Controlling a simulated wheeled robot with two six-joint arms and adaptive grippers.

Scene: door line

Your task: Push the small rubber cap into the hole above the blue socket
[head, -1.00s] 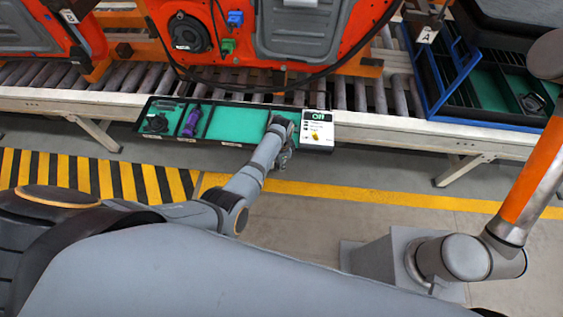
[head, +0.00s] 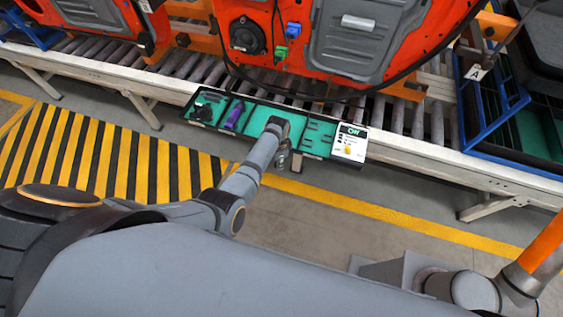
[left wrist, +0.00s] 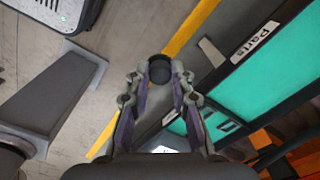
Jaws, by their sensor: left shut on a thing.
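The small rubber cap (left wrist: 159,70) is a round black piece between my left fingertips in the left wrist view. My left gripper (left wrist: 159,76) is shut on it. In the head view my left gripper (head: 290,161) hangs at the front edge of the parts tray (head: 262,113); the cap cannot be made out there. The blue socket (head: 293,30) is on the orange door (head: 262,12), beyond the tray and above a green socket (head: 281,52). The hole above the blue socket is too small to tell. My right gripper is out of view; only part of that arm shows.
The tray, with a purple item (head: 234,114) and a white sign (head: 350,142), is along the front of the roller conveyor (head: 130,74). A blue-framed rack (head: 468,110) stands at the right. A black cable (head: 345,95) loops below the door. Floor in front is free.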

